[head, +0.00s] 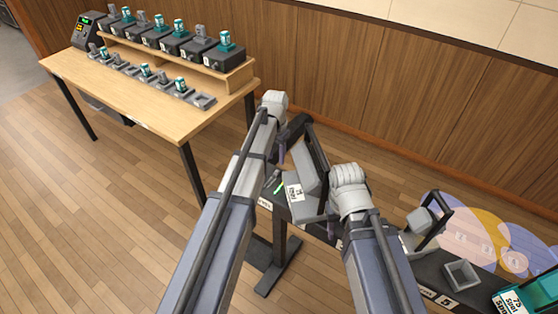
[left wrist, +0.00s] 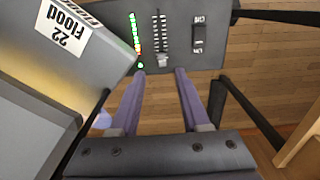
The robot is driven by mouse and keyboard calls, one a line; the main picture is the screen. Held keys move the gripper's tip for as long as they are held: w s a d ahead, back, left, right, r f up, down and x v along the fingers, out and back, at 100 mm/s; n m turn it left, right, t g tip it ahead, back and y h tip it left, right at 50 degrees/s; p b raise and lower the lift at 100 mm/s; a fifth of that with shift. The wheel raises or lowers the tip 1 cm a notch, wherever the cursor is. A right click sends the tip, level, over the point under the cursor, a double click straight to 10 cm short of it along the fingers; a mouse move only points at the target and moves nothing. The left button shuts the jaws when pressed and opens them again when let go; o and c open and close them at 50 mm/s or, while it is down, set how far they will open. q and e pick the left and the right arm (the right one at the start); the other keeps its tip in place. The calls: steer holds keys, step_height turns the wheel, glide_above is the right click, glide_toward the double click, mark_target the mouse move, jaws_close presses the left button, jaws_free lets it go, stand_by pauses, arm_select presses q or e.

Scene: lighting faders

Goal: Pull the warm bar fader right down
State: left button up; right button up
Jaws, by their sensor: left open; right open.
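In the left wrist view a dark control panel (left wrist: 214,58) carries a slotted fader with a pale knob (left wrist: 162,60). The knob sits at the end of its slot nearest my fingers; I cannot read a name for this fader. My left gripper (left wrist: 158,72) is open, its two purple fingertips apart on either side of the knob and close to it. In the head view my left gripper (head: 277,172) is over the bench's left end, partly hidden by its wrist. My right gripper (head: 331,226) is open and mostly hidden under its wrist, further right along the bench.
A grey lamp labelled 22 Flood (left wrist: 55,50) stands right beside my left fingers. A column of green and red lights (left wrist: 135,40) and a switch (left wrist: 198,35) flank the fader. Another lamp (head: 420,221) stands to the right.

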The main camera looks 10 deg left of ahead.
mark_target(276, 171)
arm_select(q)
steer(key=shift+w+a, duration=0.1)
steer(key=shift+w, duration=0.3)
arm_select(e)
steer(key=shift+w, duration=0.3)
arm_select(q)
step_height(276, 171, down, 8)
steer(key=b, duration=0.8)
steer(key=shift+r, duration=0.15)
arm_select(e)
step_height(276, 171, down, 8)
steer(key=shift+r, duration=0.15)
arm_select(q)
jaws_close()
